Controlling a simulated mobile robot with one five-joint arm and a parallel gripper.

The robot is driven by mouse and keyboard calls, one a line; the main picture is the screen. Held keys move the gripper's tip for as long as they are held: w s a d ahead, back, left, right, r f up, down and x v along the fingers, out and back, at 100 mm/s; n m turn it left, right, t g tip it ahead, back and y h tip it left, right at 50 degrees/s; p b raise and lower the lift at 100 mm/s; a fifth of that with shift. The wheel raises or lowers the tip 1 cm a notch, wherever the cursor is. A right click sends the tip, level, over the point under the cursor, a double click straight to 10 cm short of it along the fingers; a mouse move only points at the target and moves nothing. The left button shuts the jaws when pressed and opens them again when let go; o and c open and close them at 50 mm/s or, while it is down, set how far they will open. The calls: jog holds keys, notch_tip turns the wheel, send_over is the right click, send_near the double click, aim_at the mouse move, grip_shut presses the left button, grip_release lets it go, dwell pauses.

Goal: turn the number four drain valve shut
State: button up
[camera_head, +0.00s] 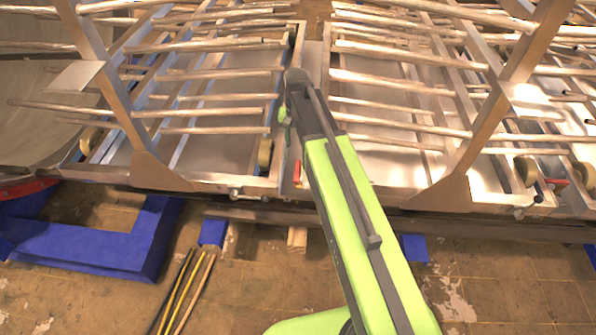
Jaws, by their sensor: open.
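My lime-green arm reaches up the middle of the view to a dark joint among the pipes. A small red handle-like part (297,172) shows just left of the arm, near the frame's front edge. A similar red part (556,184) is at the far right. A small metal fitting (240,194) sits on the front edge left of the arm, and another fitting (522,211) sits at the right. No number is readable, so I cannot tell which part is the number four drain valve.
Rows of metal pipes (225,97) on sloping supports fill the upper view. A blue frame (120,258) lies on the floor at lower left. Yellow and black rods (180,293) lie beside it. The worn floor (500,290) is largely clear at lower right.

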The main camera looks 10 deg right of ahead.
jog(key=w, duration=0.1)
jog(key=b, duration=1.8)
send_near(298, 175)
jog(key=f, duration=0.8)
jog(key=shift+w+a, duration=0.15)
jog(key=shift+a, duration=0.1)
jog(key=shift+p, duration=0.3)
grip_shut()
jog(key=shift+d, duration=0.3)
